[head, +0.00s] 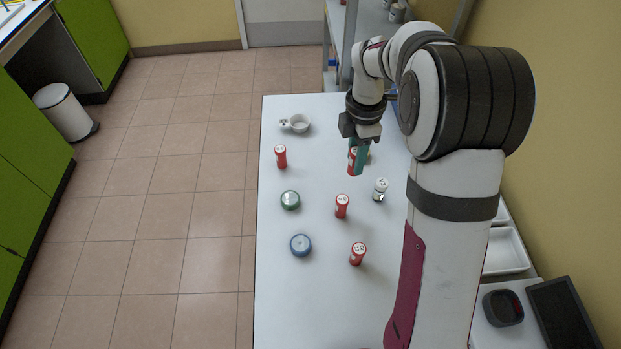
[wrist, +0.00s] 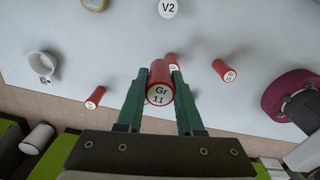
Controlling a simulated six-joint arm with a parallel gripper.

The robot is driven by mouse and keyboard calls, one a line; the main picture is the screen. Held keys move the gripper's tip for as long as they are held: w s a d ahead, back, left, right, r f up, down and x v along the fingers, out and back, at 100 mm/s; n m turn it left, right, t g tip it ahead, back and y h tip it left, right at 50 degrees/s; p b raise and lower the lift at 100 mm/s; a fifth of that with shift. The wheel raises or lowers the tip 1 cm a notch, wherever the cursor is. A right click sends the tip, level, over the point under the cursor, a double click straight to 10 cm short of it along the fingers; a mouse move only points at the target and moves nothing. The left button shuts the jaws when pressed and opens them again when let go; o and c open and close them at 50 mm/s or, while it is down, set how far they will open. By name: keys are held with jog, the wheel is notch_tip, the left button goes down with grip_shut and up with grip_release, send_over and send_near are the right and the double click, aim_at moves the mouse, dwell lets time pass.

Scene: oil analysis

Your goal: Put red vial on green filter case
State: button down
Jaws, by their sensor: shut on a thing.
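My gripper (head: 356,170) is over the far part of the white table, its green fingers pointing down. It is shut on a red vial (head: 352,154). In the wrist view my gripper (wrist: 161,74) has this red vial (wrist: 160,91) between its fingers, its white cap reading "Gr 11". Whether the vial touches the table is hard to tell. The green filter case (head: 290,200), a small round one, lies on the table left of and nearer than my gripper, with nothing on top. I do not see it in the wrist view.
Other red vials stand at the left (head: 280,156), middle (head: 342,206) and front (head: 357,253). A white-capped vial (head: 379,189) stands close to my gripper. A blue case (head: 301,245) lies nearer than the green one. A white cup (head: 299,124) stands at the far left.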

jog(key=a+f, duration=0.2)
jog(key=a, duration=0.2)
jog(key=a+f, duration=0.2)
jog(key=a, duration=0.3)
jog(key=a+f, duration=0.2)
jog(key=a, duration=0.3)
jog(key=shift+w, duration=0.3)
send_over(290, 198)
jog(key=shift+f, duration=2.1)
jog(key=shift+f, duration=0.1)
jog(key=c, duration=0.5)
grip_release()
jog(key=shift+c, duration=0.2)
